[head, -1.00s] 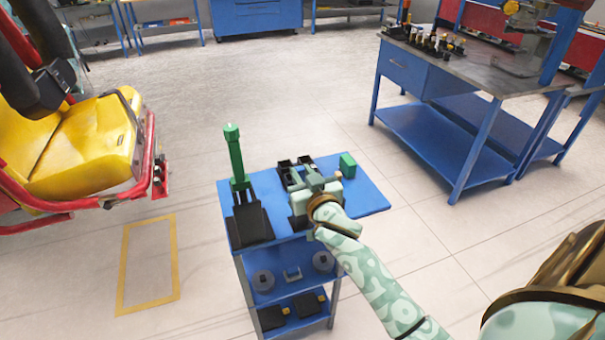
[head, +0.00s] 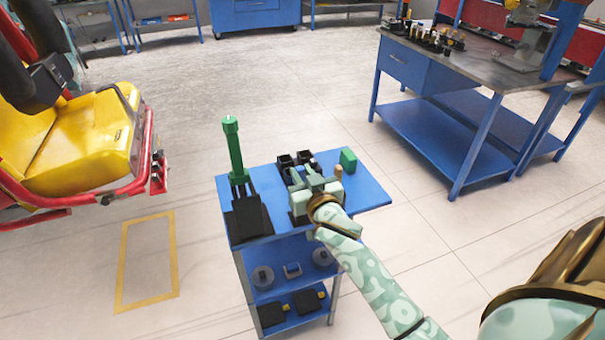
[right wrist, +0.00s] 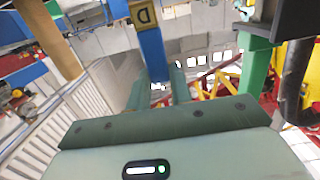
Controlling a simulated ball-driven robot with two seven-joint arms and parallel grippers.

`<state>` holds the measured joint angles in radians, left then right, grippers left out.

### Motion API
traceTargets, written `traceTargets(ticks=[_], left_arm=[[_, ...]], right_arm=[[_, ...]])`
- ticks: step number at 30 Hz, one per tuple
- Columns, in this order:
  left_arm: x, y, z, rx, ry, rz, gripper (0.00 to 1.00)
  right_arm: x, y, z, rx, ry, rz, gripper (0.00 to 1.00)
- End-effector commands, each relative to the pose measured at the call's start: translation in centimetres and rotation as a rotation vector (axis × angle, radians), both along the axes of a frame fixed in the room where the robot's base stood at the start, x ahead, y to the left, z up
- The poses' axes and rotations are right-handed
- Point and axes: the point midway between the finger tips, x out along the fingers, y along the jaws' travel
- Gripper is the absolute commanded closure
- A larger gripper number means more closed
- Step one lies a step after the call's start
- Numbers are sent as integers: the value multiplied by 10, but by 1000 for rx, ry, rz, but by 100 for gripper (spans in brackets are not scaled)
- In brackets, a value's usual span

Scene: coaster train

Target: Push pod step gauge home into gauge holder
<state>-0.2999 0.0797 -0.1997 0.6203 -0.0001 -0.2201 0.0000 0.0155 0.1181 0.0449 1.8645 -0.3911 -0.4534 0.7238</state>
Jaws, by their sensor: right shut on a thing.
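My right gripper (head: 316,182) reaches low over the blue cart top, at the near side of a black holder (head: 284,161) with open pockets, which I take for the gauge holder. In the right wrist view the fingers (right wrist: 160,88) point away from the camera and are close together. My left gripper is not in view.
A tall green post (head: 234,148) rises from a black stand (head: 250,218) on the cart's left. A green block (head: 348,160) is behind the hand. The cart top (head: 370,192) is clear at right. Yellow seats (head: 85,140) stand left, a blue workbench (head: 450,110) right.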

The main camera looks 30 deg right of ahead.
Motion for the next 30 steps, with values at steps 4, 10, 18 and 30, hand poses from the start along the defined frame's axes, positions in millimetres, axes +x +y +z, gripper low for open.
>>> traceTargets(ticks=[4, 10, 18, 30], left_arm=[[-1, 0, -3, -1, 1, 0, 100], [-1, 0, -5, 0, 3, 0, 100], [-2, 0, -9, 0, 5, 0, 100], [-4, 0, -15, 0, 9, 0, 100]], right_arm=[[0, 0, -4, 0, 0, 0, 100], [0, 0, -8, 0, 0, 0, 100], [0, 0, -13, 0, -1, 0, 100], [0, 0, -21, 0, -1, 0, 100]])
